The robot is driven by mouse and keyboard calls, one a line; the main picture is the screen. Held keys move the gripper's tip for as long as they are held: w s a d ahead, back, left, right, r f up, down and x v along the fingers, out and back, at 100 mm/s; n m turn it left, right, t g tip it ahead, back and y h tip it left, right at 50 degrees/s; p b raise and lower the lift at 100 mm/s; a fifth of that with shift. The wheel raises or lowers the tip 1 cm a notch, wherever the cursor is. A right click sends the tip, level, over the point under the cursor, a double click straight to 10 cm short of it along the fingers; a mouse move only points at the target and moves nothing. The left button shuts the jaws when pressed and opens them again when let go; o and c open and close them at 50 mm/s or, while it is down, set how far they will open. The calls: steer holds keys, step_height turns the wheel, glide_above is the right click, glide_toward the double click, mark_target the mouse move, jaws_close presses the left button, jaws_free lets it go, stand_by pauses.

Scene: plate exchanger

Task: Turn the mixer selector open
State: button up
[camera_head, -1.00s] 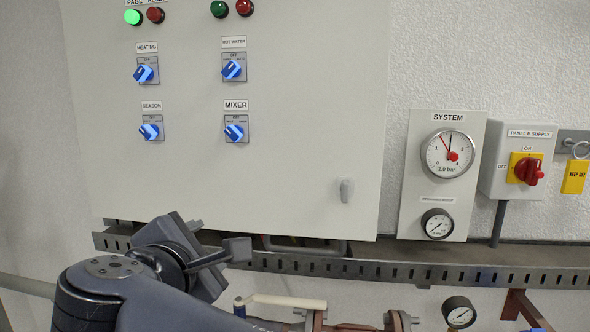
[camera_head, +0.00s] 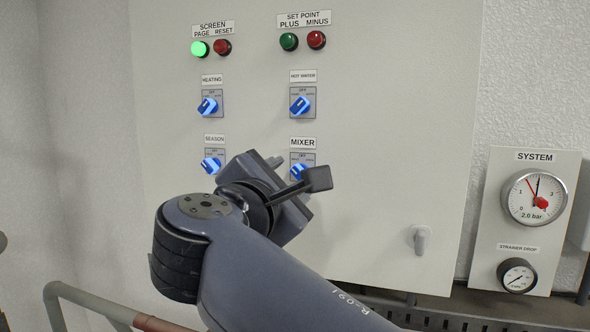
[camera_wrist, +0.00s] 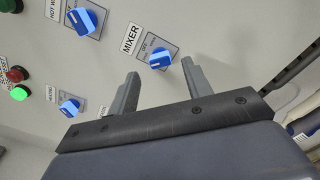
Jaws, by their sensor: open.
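The mixer selector (camera_head: 299,171) is a blue knob on a grey plate under the MIXER label, on the light grey panel. In the head view my arm partly covers its lower edge. In the wrist view the mixer selector (camera_wrist: 159,58) shows between and beyond my two fingers.
The hot water selector (camera_head: 300,105) is above, the season selector (camera_head: 212,165) to the left, the heating selector (camera_head: 209,106) upper left. Push buttons (camera_head: 289,41) sit higher up. A panel latch (camera_head: 420,240) and a pressure gauge (camera_head: 535,198) are to the right.

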mark_target(297, 175)
steer(key=shift+p+x, duration=0.4)
steer(key=shift+x, duration=1.6)
steer(key=shift+c, duration=0.6)
steer(key=c, duration=0.9)
steer(key=shift+o, duration=0.2)
